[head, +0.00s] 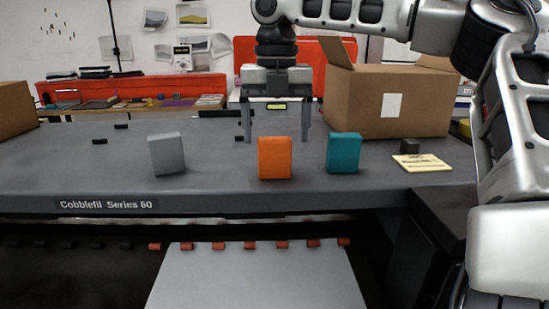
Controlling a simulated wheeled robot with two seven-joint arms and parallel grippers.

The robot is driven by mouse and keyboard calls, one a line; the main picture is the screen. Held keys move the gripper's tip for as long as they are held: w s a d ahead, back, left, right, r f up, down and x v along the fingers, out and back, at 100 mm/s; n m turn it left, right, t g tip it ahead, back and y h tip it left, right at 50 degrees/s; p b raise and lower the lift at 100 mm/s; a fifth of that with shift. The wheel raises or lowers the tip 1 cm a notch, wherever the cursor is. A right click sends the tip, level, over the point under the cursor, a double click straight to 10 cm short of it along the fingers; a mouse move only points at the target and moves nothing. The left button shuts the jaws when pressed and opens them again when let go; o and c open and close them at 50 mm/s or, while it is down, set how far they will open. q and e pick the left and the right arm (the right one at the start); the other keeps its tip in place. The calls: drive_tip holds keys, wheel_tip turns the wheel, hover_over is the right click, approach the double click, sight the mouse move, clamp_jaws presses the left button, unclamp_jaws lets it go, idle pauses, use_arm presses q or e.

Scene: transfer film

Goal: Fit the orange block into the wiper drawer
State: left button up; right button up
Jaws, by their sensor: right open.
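The orange block (275,158) stands upright on the dark grey top of the machine, between a grey block (167,153) on its left and a teal block (343,153) on its right. My right gripper (276,139) points down above and apparently behind the orange block. Its two fingers are spread apart, with nothing visible between them. I cannot tell exactly how far it is from the block. No part is clearly marked as the wiper drawer. My left gripper is not in view.
An open cardboard box (385,103) stands at the back right, near a yellow note pad (421,162) and a small dark block (409,146). Below the front edge, a light grey plate (257,280) has several red tabs along its far edge. The top's left part is mostly clear.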

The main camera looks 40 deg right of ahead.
sight(275, 139)
wheel_tip(275, 139, down, 3)
drive_tip(key=shift+w+a+f, duration=0.1)
drive_tip(key=shift+f, duration=0.05)
drive_tip(key=c, duration=1.1)
